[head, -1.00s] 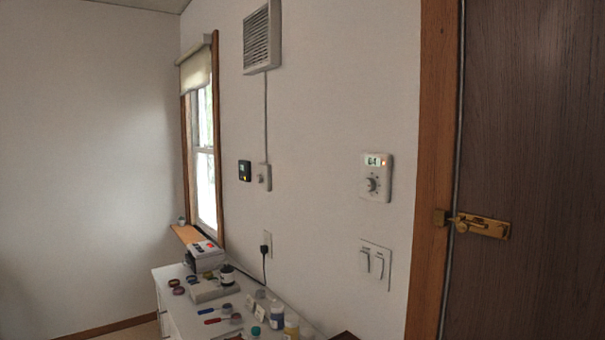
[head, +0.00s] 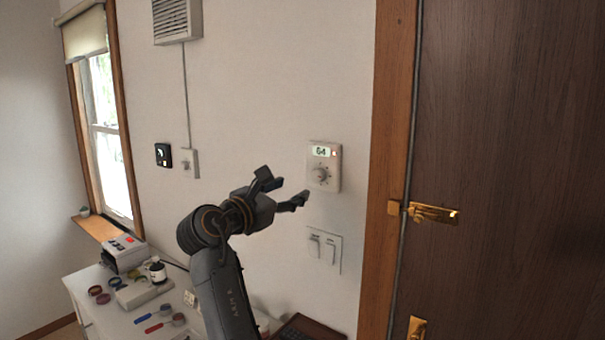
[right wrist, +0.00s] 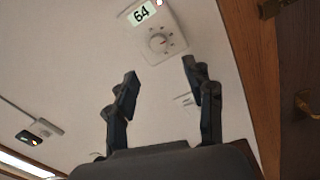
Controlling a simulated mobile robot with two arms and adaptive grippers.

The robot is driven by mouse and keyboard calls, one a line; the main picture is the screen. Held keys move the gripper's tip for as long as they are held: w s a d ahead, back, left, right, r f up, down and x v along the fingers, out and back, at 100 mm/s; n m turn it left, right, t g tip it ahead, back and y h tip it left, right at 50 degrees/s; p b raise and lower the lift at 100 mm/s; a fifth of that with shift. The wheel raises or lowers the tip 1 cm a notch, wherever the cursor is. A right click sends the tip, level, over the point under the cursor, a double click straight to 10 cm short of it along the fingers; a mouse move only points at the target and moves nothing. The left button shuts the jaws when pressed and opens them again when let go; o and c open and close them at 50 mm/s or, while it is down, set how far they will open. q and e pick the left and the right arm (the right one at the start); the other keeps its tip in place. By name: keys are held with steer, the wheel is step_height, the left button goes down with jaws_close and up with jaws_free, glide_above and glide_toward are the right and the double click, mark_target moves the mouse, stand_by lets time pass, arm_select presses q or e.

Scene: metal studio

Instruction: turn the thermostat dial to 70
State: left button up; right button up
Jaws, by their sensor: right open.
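The thermostat (head: 323,166) is a white box on the wall left of the door frame. Its display (head: 321,151) reads 64, and a round grey dial (head: 320,174) sits below it. In the right wrist view the display (right wrist: 141,14) also reads 64 and the dial (right wrist: 158,42) lies beyond the fingertips. My right gripper (head: 288,190) is open and empty, left of the dial and a little lower, apart from it. In the right wrist view the open fingers (right wrist: 161,70) point toward the thermostat. My left gripper is out of view.
A double light switch (head: 323,248) is below the thermostat. The wooden door frame (head: 386,170) and brass latch (head: 430,213) are to the right. A white cabinet (head: 100,305) with tools and jars stands at lower left. A black wall device (head: 163,155) is at left.

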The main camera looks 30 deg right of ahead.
mark_target(316, 177)
steer(key=p+x, duration=0.3)
steer(key=x, duration=0.7)
steer(key=shift+w+p, duration=0.15)
steer(key=shift+p, duration=0.25)
steer(key=shift+w+d, duration=0.3)
steer(key=shift+d, duration=0.3)
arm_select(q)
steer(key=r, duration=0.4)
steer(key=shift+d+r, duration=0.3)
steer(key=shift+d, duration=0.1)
arm_select(e)
steer(key=shift+f, duration=0.1)
steer(key=shift+a, duration=0.1)
jaws_close()
